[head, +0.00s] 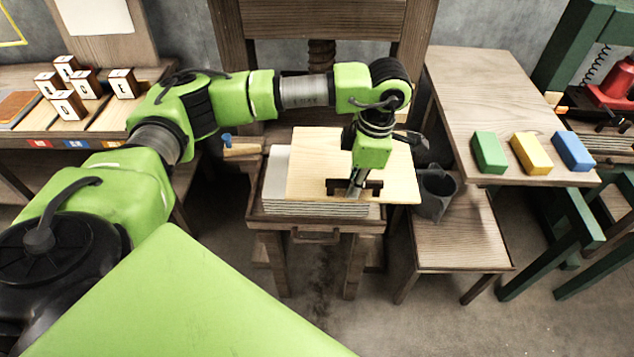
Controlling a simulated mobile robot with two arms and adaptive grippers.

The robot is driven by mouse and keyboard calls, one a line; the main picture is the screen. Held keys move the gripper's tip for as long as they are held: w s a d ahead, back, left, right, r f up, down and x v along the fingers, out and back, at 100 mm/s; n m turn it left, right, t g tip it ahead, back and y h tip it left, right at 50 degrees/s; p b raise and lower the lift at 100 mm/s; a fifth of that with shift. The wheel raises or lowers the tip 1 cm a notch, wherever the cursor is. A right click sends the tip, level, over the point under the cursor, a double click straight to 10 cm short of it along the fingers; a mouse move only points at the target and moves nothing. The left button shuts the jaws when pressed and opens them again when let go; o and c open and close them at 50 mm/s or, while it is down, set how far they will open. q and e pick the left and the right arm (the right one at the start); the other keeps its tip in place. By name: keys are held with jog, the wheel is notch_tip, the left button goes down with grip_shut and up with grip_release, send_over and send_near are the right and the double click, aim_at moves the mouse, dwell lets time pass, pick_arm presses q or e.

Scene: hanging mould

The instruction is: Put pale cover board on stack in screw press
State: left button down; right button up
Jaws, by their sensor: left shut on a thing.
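The pale cover board (315,160) is a flat light wood sheet with a dark handle-like piece near its front edge. My left gripper (357,186) points down at that dark piece and is shut on the board. The board lies over the stack (310,208) of white and grey sheets in the screw press (320,20). It sits shifted right, so the stack's left part shows and the board's right end juts past it. I cannot tell whether board and stack touch. My right gripper is not in view.
A grey bucket (434,192) stands close right of the press on a low wooden bench (460,240). Green, yellow and blue blocks (530,153) lie on the right table (480,90). Lettered cubes (68,106) stand on the left bench. A wooden-handled tool (243,149) is left of the stack.

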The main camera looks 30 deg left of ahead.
pick_arm(q)
jog(key=a+f, duration=0.1)
jog(key=a, duration=0.1)
jog(key=w+a+f+b, duration=0.1)
jog(key=a, duration=0.1)
jog(key=a+f, duration=0.1)
jog(key=a, duration=0.2)
jog(key=shift+w+f+b, duration=0.15)
jog(key=shift+b, duration=0.25)
jog(key=a+f+b, duration=0.3)
jog(key=f, duration=0.1)
jog(key=shift+w+f, duration=0.1)
jog(key=shift+w, duration=0.3)
jog(key=f+b, duration=0.1)
jog(key=a+f+b, duration=0.1)
jog(key=f, duration=0.1)
jog(key=f+b, duration=0.1)
jog(key=shift+w+a+f, duration=0.1)
jog(key=shift+a+f, duration=0.15)
jog(key=shift+r, duration=0.1)
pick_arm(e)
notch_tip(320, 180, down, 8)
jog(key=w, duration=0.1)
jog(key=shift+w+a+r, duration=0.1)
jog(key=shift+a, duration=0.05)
